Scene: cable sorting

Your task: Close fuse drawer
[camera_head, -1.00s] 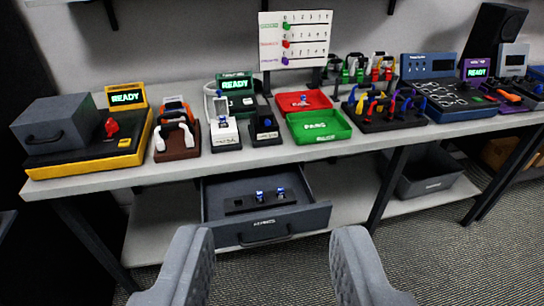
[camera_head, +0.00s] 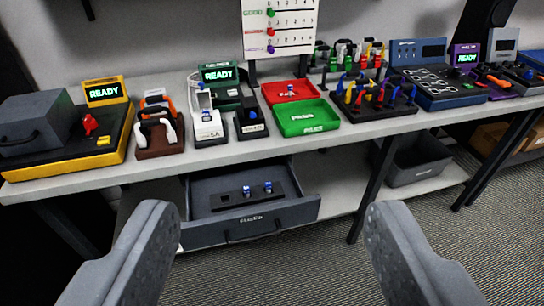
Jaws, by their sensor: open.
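The fuse drawer (camera_head: 207,233) is a dark grey drawer under the bench, pulled out toward me. Its front has a handle (camera_head: 254,236) and a small white label that is hard to read. Inside it is a dark holder with two blue fuses (camera_head: 257,189). My gripper (camera_head: 262,230) is open and empty. Its two grey fingers are in the lower foreground, wide apart, with the drawer front showing between them. They look apart from the drawer.
The bench top (camera_head: 228,156) carries several devices, a red tray (camera_head: 272,96) and a green tray (camera_head: 308,130). A table leg (camera_head: 372,195) stands right of the drawer. A dark bin (camera_head: 417,172) sits on the lower shelf (camera_head: 335,200). The carpet at right is clear.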

